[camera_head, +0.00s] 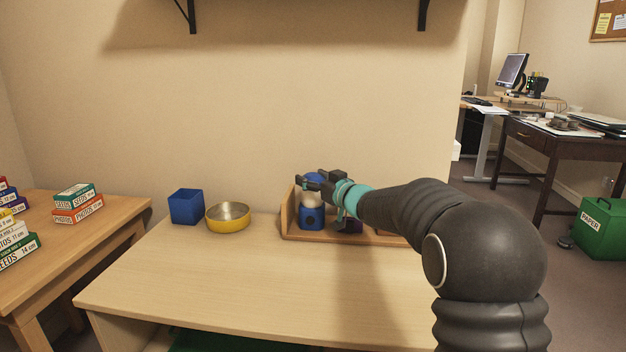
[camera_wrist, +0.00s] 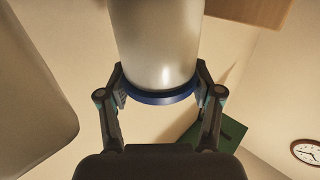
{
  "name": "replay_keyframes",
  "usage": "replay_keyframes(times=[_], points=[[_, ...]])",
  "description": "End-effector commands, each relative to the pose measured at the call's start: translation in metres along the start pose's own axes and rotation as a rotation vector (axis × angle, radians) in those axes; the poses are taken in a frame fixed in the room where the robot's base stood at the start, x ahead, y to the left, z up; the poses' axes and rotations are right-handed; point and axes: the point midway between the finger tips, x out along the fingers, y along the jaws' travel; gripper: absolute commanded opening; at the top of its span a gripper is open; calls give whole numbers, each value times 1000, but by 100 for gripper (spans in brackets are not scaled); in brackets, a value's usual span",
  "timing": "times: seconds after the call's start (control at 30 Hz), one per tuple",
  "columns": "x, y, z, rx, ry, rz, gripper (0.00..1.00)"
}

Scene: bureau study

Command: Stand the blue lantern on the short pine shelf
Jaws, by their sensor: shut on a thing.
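The blue lantern (camera_head: 311,218) has a blue base, a pale middle and a blue top. It looks upright at the left end of the short pine shelf (camera_head: 289,222), which stands at the back of the pale table. I cannot tell whether its base touches the shelf board. My gripper (camera_head: 312,181) is shut on the lantern near its top. In the wrist view, the fingers (camera_wrist: 160,98) sit on both sides of its blue rim (camera_wrist: 160,97), below the pale body. My arm hides much of the shelf's right part.
A dark purple thing (camera_head: 353,226) stands on the shelf right of the lantern, partly hidden. A yellow bowl (camera_head: 228,224) and a blue box (camera_head: 186,207) stand left of the shelf. The table's front (camera_head: 230,290) is clear. A wall shelf's brackets (camera_head: 190,17) hang above.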

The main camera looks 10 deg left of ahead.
Motion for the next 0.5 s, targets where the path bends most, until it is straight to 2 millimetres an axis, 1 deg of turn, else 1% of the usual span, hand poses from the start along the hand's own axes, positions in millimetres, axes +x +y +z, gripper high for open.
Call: replay_keyframes(times=[0.03,0.07,0.1,0.13,0.4,0.5], points=[[0,0,1,0,-1,0,70],[0,0,1,0,-1,0,77],[0,0,1,0,-1,0,87],[0,0,1,0,-1,0,90],[0,0,1,1,-1,0,90],[0,0,-3,0,0,0,90]])
